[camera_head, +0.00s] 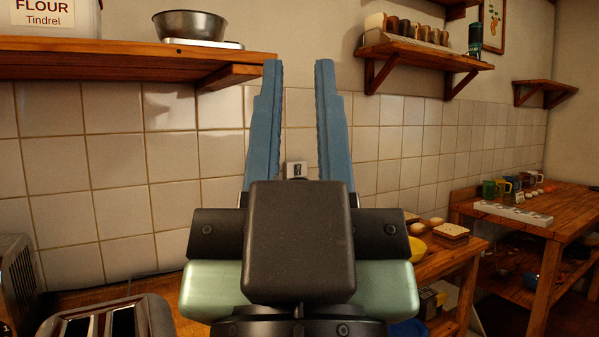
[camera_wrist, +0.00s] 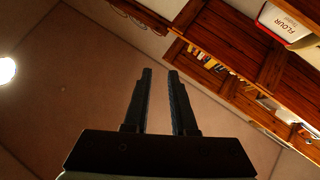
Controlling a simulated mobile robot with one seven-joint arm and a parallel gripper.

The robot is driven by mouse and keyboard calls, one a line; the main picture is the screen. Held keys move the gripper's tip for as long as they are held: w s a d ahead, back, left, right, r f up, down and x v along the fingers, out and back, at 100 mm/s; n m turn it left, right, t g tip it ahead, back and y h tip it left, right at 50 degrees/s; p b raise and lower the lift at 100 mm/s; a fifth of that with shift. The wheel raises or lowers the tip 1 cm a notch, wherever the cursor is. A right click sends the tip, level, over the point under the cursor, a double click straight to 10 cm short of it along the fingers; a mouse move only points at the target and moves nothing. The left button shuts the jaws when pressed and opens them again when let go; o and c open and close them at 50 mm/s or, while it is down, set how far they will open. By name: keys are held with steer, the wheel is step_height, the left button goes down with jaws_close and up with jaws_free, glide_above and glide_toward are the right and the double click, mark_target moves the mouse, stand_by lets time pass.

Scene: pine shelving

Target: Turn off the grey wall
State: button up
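A small grey-white wall switch (camera_head: 296,169) with a dark centre is set in the tiled wall. In the head view it shows through the gap between my fingers, low down, and its lower part is hidden by my gripper's body. I cannot tell which way it is set. My gripper (camera_head: 298,64) points upward in front of the wall, its two blue fingers apart with nothing between them. The fingers also show apart and empty in the wrist view (camera_wrist: 160,72). The switch is not visible in the wrist view.
A wooden shelf (camera_head: 120,66) with a flour tin (camera_head: 50,16) and a metal bowl (camera_head: 190,25) is at upper left. Another shelf (camera_head: 420,54) is at upper right. A toaster (camera_head: 110,318) stands at lower left. A wooden table (camera_head: 560,208) is at right.

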step_height(320, 180, up, 16)
steer(key=p, duration=1.5)
steer(key=shift+r+p, duration=0.1)
steer(key=shift+p, duration=0.25)
jaws_close()
steer(key=shift+f, duration=0.2)
